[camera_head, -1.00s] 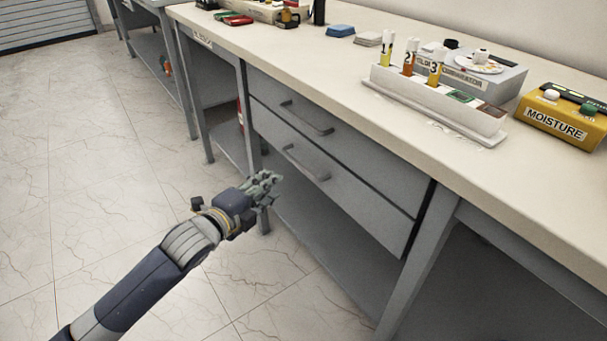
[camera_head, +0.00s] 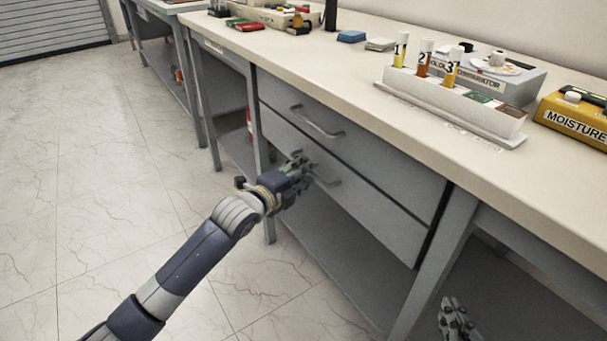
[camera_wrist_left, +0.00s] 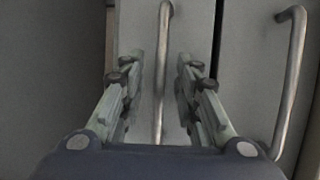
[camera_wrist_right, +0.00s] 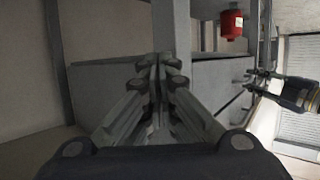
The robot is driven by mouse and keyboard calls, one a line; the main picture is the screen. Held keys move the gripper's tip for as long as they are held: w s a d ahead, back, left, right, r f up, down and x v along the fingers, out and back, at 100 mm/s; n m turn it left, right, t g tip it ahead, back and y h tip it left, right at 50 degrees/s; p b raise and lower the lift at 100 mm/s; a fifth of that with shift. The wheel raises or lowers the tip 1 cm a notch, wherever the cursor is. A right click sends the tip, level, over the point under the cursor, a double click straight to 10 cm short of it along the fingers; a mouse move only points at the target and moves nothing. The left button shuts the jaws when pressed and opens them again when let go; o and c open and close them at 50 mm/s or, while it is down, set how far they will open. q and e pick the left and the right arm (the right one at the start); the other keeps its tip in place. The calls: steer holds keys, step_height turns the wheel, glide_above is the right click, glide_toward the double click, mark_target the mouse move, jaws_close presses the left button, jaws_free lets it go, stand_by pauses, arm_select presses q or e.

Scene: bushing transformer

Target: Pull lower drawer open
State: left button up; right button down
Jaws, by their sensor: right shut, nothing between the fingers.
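The lower drawer (camera_head: 375,205) is a grey front under the worktop and looks shut. Its bar handle (camera_head: 327,180) also shows in the left wrist view (camera_wrist_left: 163,60), running between my left fingers. My left gripper (camera_head: 306,166) is open, with one finger on each side of this handle and a gap on both sides. The upper drawer (camera_head: 375,155) is shut above it. Its handle (camera_wrist_left: 291,75) is at the right in the left wrist view. My right gripper (camera_head: 449,310) is shut and empty, low at the right; its fingers meet in the right wrist view (camera_wrist_right: 160,70).
The worktop (camera_head: 340,75) carries a tube rack (camera_head: 455,105), a yellow moisture box (camera_head: 575,115) and other small items. A lower shelf (camera_head: 335,250) lies under the drawers. A bench leg (camera_head: 435,260) stands between my grippers. The floor (camera_head: 110,200) at left is clear.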

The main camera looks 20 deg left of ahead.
arm_select(q)
steer(key=shift+w+d, duration=0.1)
steer(key=shift+w, duration=0.25)
arm_select(e)
steer(key=shift+w+a+r+t, duration=0.2)
steer(key=shift+r+t, duration=0.1)
steer(key=shift+r, duration=0.15)
arm_select(q)
jaws_close()
steer(key=shift+s, duration=0.1)
arm_select(e)
steer(key=shift+f, duration=0.1)
